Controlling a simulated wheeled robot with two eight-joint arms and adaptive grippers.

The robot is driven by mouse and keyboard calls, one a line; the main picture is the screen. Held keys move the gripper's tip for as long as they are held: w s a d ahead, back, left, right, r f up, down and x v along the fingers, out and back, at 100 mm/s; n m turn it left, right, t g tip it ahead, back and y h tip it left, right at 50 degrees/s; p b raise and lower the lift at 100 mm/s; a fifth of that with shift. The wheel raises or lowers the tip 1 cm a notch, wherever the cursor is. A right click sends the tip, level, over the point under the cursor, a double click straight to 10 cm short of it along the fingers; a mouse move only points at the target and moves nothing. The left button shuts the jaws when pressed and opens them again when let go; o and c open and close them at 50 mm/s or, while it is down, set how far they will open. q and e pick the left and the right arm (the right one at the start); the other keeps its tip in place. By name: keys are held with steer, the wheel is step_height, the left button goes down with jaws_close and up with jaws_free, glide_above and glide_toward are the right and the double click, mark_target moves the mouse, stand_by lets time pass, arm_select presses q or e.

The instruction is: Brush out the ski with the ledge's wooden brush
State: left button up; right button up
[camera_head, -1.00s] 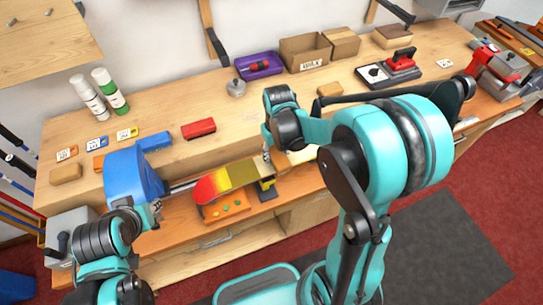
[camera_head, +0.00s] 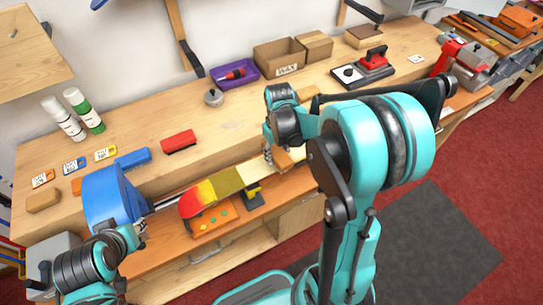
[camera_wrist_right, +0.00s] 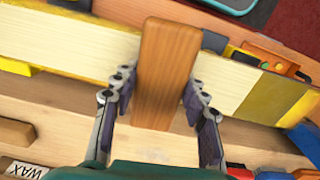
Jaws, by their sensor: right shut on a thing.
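The ski lies along the bench with its red, yellow and olive tip end (camera_head: 196,199) at the left; its pale base (camera_wrist_right: 55,58) shows in the right wrist view. My right gripper (camera_wrist_right: 160,95) is shut on a plain brown wooden brush (camera_wrist_right: 166,70), which lies across the ski's width. In the head view a bit of the brush (camera_head: 285,158) shows below my right wrist. Its bristles are hidden, and I cannot tell whether they touch the base. My left gripper (camera_head: 138,232) is at the lower left beside a blue rounded object; its fingers are too unclear to read.
On the ledge are a tan block (camera_head: 43,200), a blue block (camera_head: 132,159), a red block (camera_head: 179,141), two bottles (camera_head: 85,111), a purple tray (camera_head: 233,73), a cardboard box (camera_head: 279,55) and a red iron (camera_head: 373,63). The blue object (camera_head: 110,196) stands near the ski tip.

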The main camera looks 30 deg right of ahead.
mark_target(241, 177)
steer(key=shift+w+d+r, duration=0.1)
steer(key=shift+d, duration=1.8)
steer(key=shift+w+d, duration=0.1)
steer(key=shift+d, duration=1.75)
steer(key=shift+d+b, duration=0.45)
steer(key=shift+d, duration=1)
steer(key=shift+w+d, duration=0.1)
steer(key=shift+d, duration=1.85)
steer(key=shift+a, duration=1.85)
steer(key=shift+s+a, duration=0.15)
steer(key=shift+a, duration=2.45)
steer(key=shift+s+a, duration=0.1)
steer(key=shift+a, duration=2.45)
steer(key=shift+s+a+b, duration=0.1)
steer(key=shift+a+b, duration=0.25)
steer(key=shift+a, duration=3.2)
steer(key=shift+s+a+f, duration=0.1)
steer(key=shift+a, duration=0.75)
steer(key=shift+s+a+f, duration=0.1)
steer(key=shift+a, duration=2.45)
steer(key=shift+r, duration=0.1)
steer(key=shift+r+p, duration=2.2)
steer(key=shift+r, duration=0.8)
